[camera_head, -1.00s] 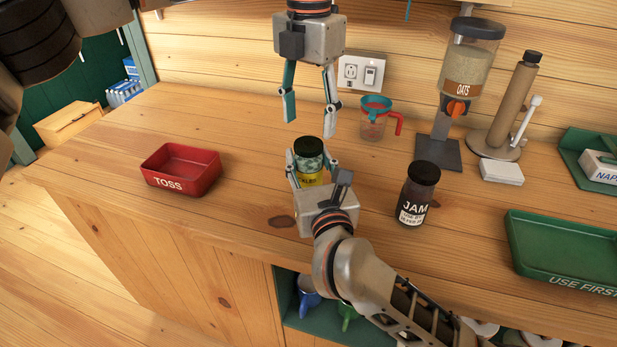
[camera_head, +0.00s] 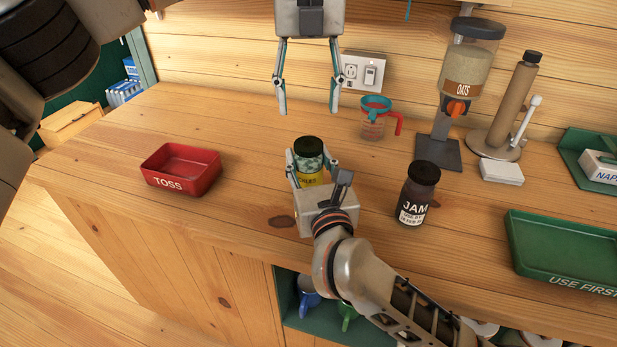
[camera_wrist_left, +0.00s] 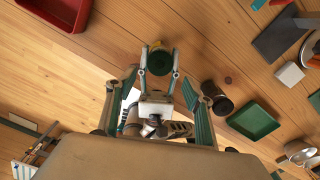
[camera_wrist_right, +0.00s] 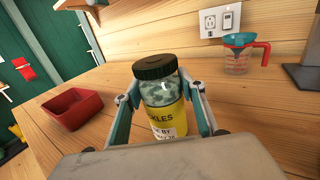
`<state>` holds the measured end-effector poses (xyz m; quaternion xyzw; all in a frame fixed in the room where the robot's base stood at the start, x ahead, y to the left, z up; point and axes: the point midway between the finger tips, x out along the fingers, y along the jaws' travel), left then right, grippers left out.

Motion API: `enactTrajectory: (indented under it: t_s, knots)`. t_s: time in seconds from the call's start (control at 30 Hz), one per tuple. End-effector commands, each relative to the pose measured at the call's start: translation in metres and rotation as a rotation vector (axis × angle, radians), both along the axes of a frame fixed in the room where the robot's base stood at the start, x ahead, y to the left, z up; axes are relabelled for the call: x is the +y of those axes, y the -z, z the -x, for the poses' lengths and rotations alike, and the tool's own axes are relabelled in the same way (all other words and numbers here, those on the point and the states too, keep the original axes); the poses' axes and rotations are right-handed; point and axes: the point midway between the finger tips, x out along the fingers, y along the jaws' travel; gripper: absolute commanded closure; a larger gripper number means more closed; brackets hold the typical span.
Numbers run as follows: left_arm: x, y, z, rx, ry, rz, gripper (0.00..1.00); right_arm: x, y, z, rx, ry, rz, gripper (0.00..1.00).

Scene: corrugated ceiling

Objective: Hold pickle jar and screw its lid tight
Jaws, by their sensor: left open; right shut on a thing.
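The pickle jar (camera_head: 309,178) stands upright on the counter, with a yellow label and green contents. It also shows in the right wrist view (camera_wrist_right: 164,115). Its dark lid (camera_wrist_right: 154,67) sits on top of it; I cannot tell how tight it is. My right gripper (camera_head: 312,170) is shut on the jar's body from the front, one finger on each side. My left gripper (camera_head: 307,112) is open and empty, pointing down above and behind the jar, clear of the lid. The left wrist view shows the jar (camera_wrist_left: 160,62) between and beyond its spread fingers.
A dark jam jar (camera_head: 417,195) stands to the right of the pickle jar. A red TOSS tray (camera_head: 181,183) is at left. A measuring cup (camera_head: 374,122) and an oats dispenser (camera_head: 467,75) stand behind. A green USE FIRST tray (camera_head: 560,254) lies at right.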

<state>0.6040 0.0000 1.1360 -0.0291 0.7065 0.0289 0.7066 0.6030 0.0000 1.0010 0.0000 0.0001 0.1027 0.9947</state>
Motion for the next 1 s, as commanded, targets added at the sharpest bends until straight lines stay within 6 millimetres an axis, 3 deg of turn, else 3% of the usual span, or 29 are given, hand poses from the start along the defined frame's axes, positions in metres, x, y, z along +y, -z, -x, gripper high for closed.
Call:
enactTrajectory:
  t_s: [0.27,0.73,1.0]
  knots:
    - [0.0,0.011,0.0,0.004,0.003,-0.001,0.48,0.0,0.001,0.0,0.001,0.0,0.0,1.0]
    - [0.0,0.072,0.0,0.002,0.004,0.0,0.48,0.0,0.001,0.0,0.001,0.0,0.0,1.0]
    - [0.0,0.08,0.0,0.0,0.003,0.0,0.48,0.0,0.001,0.0,0.001,0.0,0.0,1.0]
